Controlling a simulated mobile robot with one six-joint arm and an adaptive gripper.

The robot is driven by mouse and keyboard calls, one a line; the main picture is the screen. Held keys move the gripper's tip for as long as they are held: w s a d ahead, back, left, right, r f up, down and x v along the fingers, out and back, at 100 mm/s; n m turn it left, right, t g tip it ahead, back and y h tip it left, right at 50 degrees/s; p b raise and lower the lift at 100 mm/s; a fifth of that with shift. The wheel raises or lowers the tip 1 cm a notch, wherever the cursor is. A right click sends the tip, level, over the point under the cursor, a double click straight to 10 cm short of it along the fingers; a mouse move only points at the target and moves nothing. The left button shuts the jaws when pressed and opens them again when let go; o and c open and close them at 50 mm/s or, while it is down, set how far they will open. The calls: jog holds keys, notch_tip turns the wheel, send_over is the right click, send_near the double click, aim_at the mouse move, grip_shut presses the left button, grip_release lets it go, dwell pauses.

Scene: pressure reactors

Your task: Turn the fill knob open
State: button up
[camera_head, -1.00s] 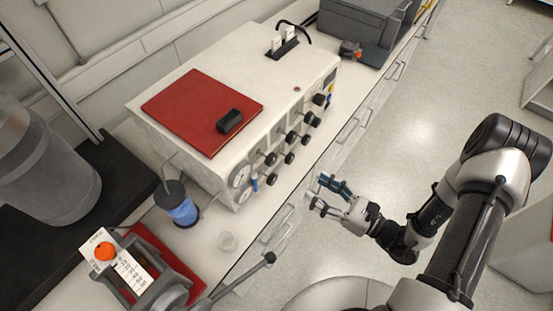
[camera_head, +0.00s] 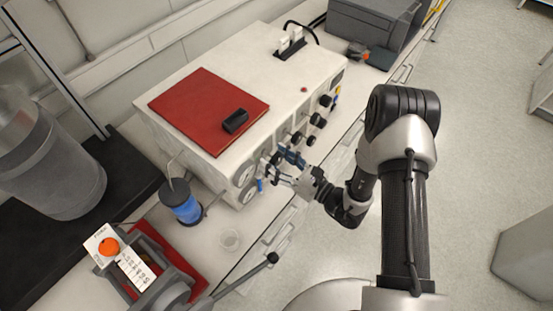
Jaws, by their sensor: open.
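The white control box (camera_head: 320,62) stands on the bench with black knobs along its front face. Two round gauges (camera_head: 243,174) sit at the near end of the face. My gripper (camera_head: 281,166) is open at the front face, its fingers at the knobs close to the gauges. The fingers and wrist hide several knobs there, and I cannot tell whether a finger touches one.
A red book (camera_head: 200,105) with a black object (camera_head: 235,121) lies on the box.

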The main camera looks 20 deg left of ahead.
jog(key=shift+c, duration=0.6)
jog(key=c, duration=1)
